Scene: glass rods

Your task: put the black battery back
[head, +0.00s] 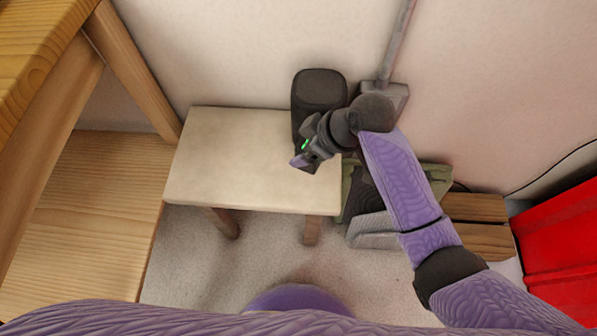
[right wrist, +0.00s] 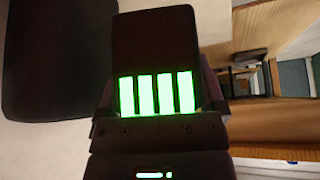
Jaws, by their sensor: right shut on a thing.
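My right gripper (head: 304,158) is over the right part of a pale stool top (head: 235,160), beside a dark rounded block. In the right wrist view the gripper (right wrist: 160,92) is shut on the black battery (right wrist: 155,45), a dark slab with several lit green bars near its lower end. The battery's sides are partly hidden by the jaws. In the head view a small green glow shows at the gripper, and the battery is hard to tell apart from it. My left gripper is not in view.
The dark rounded block (head: 319,88) stands at the stool's back right; it fills the left of the right wrist view (right wrist: 45,60). A wooden table (head: 35,60) is at left, a red box (head: 560,250) at right. The stool's left part is bare.

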